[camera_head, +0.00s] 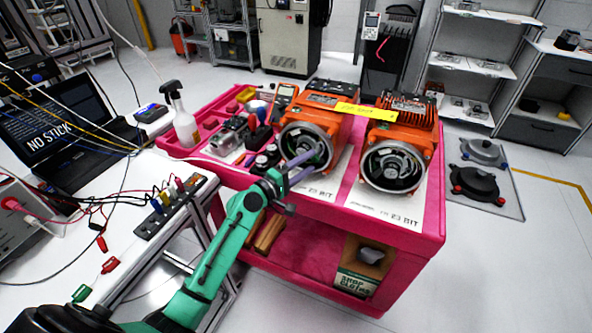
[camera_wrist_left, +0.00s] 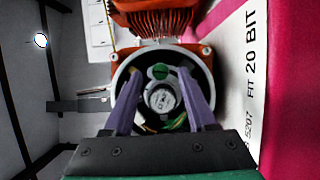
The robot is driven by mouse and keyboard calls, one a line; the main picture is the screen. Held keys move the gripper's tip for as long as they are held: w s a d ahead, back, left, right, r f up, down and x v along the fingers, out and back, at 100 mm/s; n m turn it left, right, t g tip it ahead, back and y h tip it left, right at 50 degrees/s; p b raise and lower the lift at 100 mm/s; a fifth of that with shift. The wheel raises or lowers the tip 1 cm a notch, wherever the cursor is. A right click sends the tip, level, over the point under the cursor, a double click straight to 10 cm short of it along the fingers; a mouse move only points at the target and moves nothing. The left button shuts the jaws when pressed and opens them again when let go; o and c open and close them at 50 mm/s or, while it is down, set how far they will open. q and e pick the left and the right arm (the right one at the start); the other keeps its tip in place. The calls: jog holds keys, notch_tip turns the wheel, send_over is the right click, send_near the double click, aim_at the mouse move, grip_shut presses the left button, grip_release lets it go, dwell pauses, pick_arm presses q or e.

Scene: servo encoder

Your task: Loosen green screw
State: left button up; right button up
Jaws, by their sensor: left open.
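A green round screw head (camera_wrist_left: 160,72) shows in the left wrist view, at the top of a round silver encoder (camera_wrist_left: 162,98) inside an open motor housing. The orange motor (camera_head: 322,113) stands on the left of two on the pink cart in the head view. My left gripper (camera_head: 312,163) is open in front of this motor's round opening. In the left wrist view its two purple fingers (camera_wrist_left: 160,75) point into the opening, one on each side of the encoder and the screw. I cannot tell whether they touch anything. My right gripper is not in view.
A second orange motor (camera_head: 397,128) stands to the right on the pink cart (camera_head: 420,250). Tools and a spray bottle (camera_head: 181,118) crowd the cart's left part. A laptop (camera_head: 60,125) and cables lie on the bench at left.

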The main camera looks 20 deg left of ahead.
pick_arm(q)
jog(key=b+v, duration=0.4)
jog(key=v, duration=1)
jog(key=shift+s+a+r, duration=0.1)
jog(key=s+a+f+m+g+y, duration=0.1)
jog(key=s+a+f+g+y, duration=0.15)
jog(key=f, duration=0.75)
jog(key=s+a+f+g+y, duration=0.1)
jog(key=a+f+y, duration=0.15)
jog(key=f, duration=0.85)
jog(key=s+a+f+m+g+y, duration=0.1)
jog(key=s+a+f+g, duration=0.15)
jog(key=f, duration=0.75)
jog(key=s+d+f+m+g+y, duration=0.15)
jog(key=s+f+m+g, duration=0.45)
jog(key=s+f, duration=1.1)
jog(key=s+d+f+m+g, duration=0.1)
jog(key=s+d+f+m, duration=0.1)
jog(key=s, duration=0.4)
jog(key=s+d+f+m+g, duration=0.1)
jog(key=s+f+m+g, duration=0.1)
jog(key=s+f+m, duration=0.3)
jog(key=shift+s+d+m, duration=0.3)
jog(key=shift+s+d, duration=0.1)
jog(key=shift+s, duration=0.8)
